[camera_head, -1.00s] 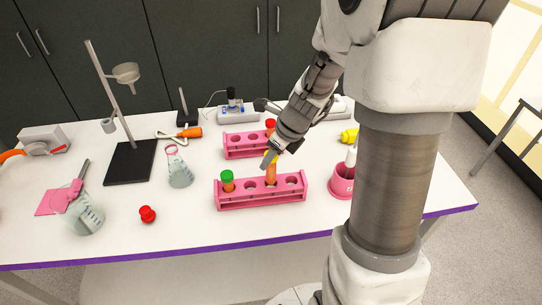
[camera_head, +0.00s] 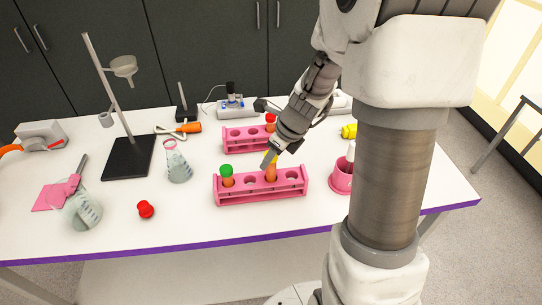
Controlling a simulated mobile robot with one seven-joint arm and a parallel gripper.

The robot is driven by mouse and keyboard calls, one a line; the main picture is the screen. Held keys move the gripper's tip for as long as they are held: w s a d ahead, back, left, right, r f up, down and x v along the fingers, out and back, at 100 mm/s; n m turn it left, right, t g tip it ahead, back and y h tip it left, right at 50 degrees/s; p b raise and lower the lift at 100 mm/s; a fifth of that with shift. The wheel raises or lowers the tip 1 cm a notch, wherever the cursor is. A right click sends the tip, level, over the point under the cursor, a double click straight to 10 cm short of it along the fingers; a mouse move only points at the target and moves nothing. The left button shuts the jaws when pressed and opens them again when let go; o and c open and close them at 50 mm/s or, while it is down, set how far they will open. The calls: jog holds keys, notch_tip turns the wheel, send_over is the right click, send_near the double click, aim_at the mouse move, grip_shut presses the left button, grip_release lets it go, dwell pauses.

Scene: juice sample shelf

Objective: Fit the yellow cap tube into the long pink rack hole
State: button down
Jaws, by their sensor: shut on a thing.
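The long pink rack (camera_head: 262,195) stands near the front middle of the table. A green-capped tube (camera_head: 227,175) sits in its left end. The yellow cap tube (camera_head: 271,171), with orange contents, is upright at the rack, right of its middle. Its lower end is hidden behind or inside the rack, so its depth in the hole is hard to tell. My gripper (camera_head: 270,158) is shut on its top by the yellow cap, which is mostly covered. Holes near the middle and right end of the rack look empty.
A shorter pink rack (camera_head: 239,141) with a red-capped tube (camera_head: 270,121) stands behind. A flask (camera_head: 177,164), red cap (camera_head: 146,209), beaker (camera_head: 84,212) and stand (camera_head: 128,158) are left. The front table strip is clear.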

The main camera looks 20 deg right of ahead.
jog(key=shift+f+b, duration=1)
jog(key=shift+f, duration=0.55)
dwell(0.4)
jog(key=shift+c, duration=1.8)
grip_release()
jog(key=p+v, duration=0.4)
jog(key=v, duration=1.3)
jog(key=s+a+r+n+h, duration=0.1)
jog(key=s+n, duration=0.3)
jog(key=n, duration=0.5)
jog(key=s+a+r+n+t, duration=0.1)
jog(key=s+a+r+n, duration=0.3)
jog(key=n, duration=0.6)
jog(key=s+a+r+n+t+h, duration=0.1)
jog(key=s+a+r+n, duration=0.1)
jog(key=s+n, duration=0.4)
jog(key=a+n, duration=0.1)
jog(key=n, duration=0.2)
jog(key=shift+a+r+n+h, duration=0.2)
jog(key=shift+n+h, duration=0.1)
jog(key=shift+n, duration=0.1)
